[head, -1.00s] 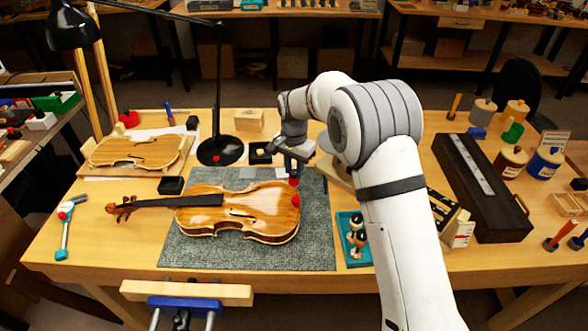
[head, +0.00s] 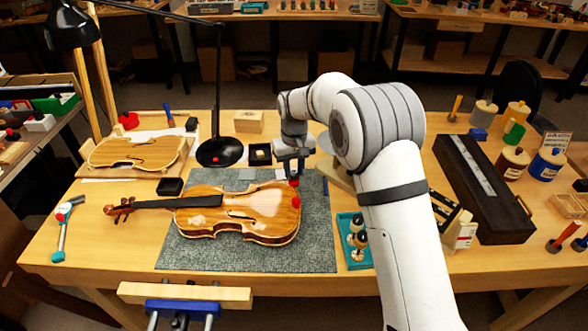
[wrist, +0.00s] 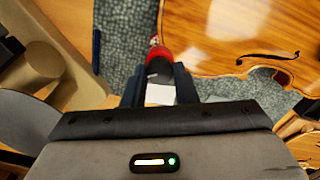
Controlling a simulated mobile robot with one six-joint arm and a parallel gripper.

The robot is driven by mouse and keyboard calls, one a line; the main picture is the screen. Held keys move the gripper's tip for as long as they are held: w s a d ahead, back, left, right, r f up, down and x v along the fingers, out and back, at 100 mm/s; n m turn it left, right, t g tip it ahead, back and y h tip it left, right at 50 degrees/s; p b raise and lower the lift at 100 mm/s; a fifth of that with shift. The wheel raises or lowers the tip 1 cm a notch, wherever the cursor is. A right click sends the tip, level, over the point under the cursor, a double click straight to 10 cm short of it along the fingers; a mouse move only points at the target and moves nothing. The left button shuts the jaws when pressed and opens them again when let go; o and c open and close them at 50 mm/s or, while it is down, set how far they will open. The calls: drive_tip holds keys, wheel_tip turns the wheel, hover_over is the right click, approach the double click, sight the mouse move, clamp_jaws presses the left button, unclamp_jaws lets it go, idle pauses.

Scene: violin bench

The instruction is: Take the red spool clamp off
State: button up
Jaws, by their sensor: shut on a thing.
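The violin (head: 245,207) lies on its back on the grey mat (head: 190,253), neck to the left. The red spool clamp (head: 296,201) is at the right end of the violin's body, on its edge. My gripper (head: 294,176) is over that end and shut on the clamp. In the wrist view the red clamp (wrist: 158,53) shows between the fingers of my gripper (wrist: 157,82), beside the varnished violin body (wrist: 225,35). Its lower part is hidden, so I cannot tell whether it still touches the violin.
A black lamp base (head: 220,152) and small black boxes stand behind the violin. A teal tray (head: 357,258) with tools is right of the mat. A long dark case (head: 485,190) lies further right. The mat's front part is clear.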

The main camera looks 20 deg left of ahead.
sight(294, 173)
drive_tip(key=shift+n, duration=1.6)
drive_tip(key=o, duration=1)
drive_tip(key=shift+r, duration=0.1)
wheel_tip(294, 173, up, 8)
drive_tip(key=shift+f+b, duration=0.2)
drive_tip(key=shift+b, duration=0.15)
